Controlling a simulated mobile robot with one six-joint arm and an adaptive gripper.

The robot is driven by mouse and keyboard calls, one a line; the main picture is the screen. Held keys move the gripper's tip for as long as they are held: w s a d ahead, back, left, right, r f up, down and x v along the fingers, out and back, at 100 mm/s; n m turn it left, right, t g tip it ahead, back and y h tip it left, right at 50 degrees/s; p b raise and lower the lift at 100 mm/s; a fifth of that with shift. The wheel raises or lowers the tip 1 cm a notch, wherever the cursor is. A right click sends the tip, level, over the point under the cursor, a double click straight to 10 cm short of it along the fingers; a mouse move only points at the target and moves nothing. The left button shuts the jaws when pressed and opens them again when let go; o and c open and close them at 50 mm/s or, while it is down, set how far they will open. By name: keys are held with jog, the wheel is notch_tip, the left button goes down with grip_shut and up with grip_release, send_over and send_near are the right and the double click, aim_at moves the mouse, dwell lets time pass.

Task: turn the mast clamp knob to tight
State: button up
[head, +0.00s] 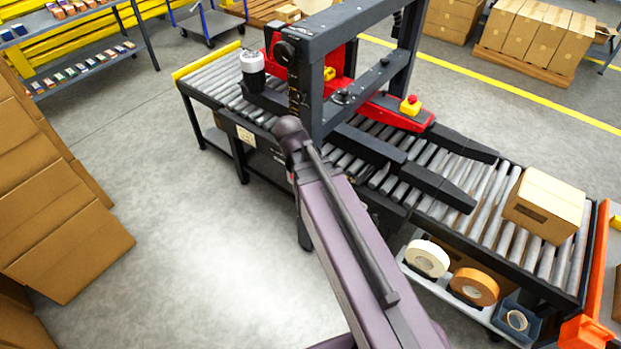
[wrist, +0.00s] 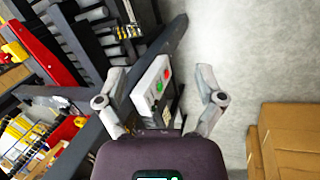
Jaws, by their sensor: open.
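In the head view, a black round knob (head: 284,51) sits on the side of the dark mast (head: 312,75), near its top and above a scale strip. I take it to be the mast clamp knob; its turn position is too small to read. I cannot pick it out in the wrist view. My gripper (wrist: 161,77) is open in the wrist view, its two grey fingers spread wide with nothing held. A grey control box (wrist: 153,88) with green and red buttons shows between and beyond the fingers. In the head view my gripper cannot be made out.
My arm crosses in front of the roller conveyor (head: 490,205). A carton (head: 546,204) rests on its right end. Tape rolls (head: 427,258) sit on a lower shelf. Stacked cardboard (head: 65,225) stands at left. The grey floor (head: 190,200) between is clear.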

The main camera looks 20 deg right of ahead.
jog(key=shift+s+a+r+m+g+y+p, duration=0.1)
jog(key=shift+s+a+r+m+y+p, duration=0.15)
jog(key=shift+s+m+y, duration=0.45)
jog(key=shift+s+a+r+m+g+y+p, duration=0.1)
jog(key=shift+s+a+m+y+p, duration=0.35)
jog(key=shift+s+m, duration=0.25)
jog(key=shift+s+a+r+m+g+y+p, duration=0.1)
jog(key=shift+s+a+r+m+y+p, duration=0.15)
jog(key=shift+s+m+y, duration=0.5)
jog(key=shift+s, duration=0.25)
